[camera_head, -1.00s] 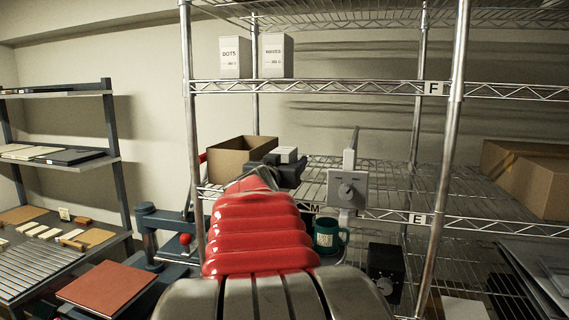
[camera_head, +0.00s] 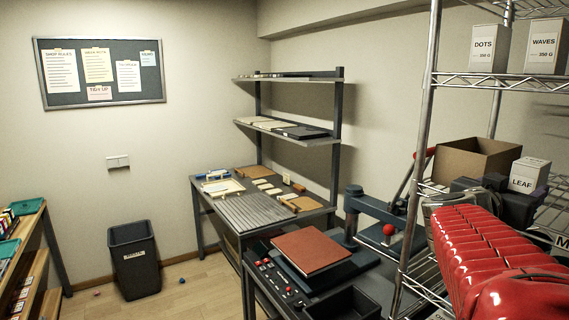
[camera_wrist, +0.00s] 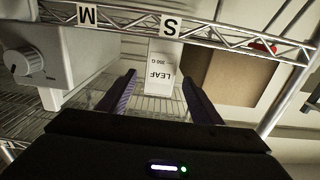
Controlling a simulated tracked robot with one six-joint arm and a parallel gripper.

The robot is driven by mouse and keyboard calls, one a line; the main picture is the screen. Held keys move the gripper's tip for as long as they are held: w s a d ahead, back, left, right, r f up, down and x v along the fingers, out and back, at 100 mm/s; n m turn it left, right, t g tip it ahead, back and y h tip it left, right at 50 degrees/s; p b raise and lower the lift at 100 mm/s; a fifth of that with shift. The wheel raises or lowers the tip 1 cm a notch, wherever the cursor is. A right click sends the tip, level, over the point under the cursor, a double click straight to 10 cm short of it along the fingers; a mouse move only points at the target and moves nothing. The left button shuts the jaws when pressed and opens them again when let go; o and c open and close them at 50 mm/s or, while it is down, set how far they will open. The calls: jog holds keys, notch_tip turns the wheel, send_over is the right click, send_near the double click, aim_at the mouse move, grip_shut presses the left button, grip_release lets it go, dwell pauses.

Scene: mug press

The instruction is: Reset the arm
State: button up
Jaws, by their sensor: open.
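My gripper (camera_wrist: 158,78) is open, with its two dark fingers spread apart in the wrist view. A white box marked LEAF (camera_wrist: 163,76) shows between and beyond the fingertips, its lettering upside down there. I cannot tell whether the fingers reach around it; no grip on it shows. In the head view the LEAF box (camera_head: 528,175) stands at the right on the wire shelf, next to my dark gripper (camera_head: 485,185). My red ribbed arm fills the lower right and hides part of the shelf.
An open cardboard box (camera_head: 475,163) stands behind my gripper. Boxes marked DOTS (camera_head: 484,48) and WAVES (camera_head: 544,46) stand on the shelf above. A press (camera_head: 350,235) with a red-brown plate and a workbench (camera_head: 250,210) lie left of the rack. A bin (camera_head: 134,262) stands on open floor.

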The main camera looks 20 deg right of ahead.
jog(key=shift+w, duration=0.1)
dwell(0.6)
jog(key=w+a+r+n+t+y, duration=0.1)
jog(key=w+a+r+n+t, duration=0.15)
jog(key=w+a+t, duration=0.35)
jog(key=w+a+r+n+t+y, duration=0.1)
jog(key=w+a+r+n+t, duration=0.1)
jog(key=w+a+r, duration=0.35)
jog(key=w+a+f+n+t+y, duration=0.2)
jog(key=w+a+f+n+y, duration=0.25)
jog(key=a, duration=0.45)
jog(key=w+a+f+n+t+y, duration=0.35)
jog(key=a+f+y, duration=0.25)
jog(key=a, duration=0.3)
jog(key=s+a+f+n+g+y, duration=0.3)
jog(key=a+f+g+y, duration=0.15)
jog(key=a+f, duration=0.75)
jog(key=s+a+f+g, duration=0.3)
jog(key=s+f, duration=0.3)
jog(key=s, duration=0.1)
jog(key=s+a+f+g, duration=0.3)
jog(key=s+f, duration=0.4)
jog(key=s, duration=0.1)
jog(key=shift+a+n+y, duration=0.2)
jog(key=shift+n+y, duration=0.2)
jog(key=shift+n, duration=0.05)
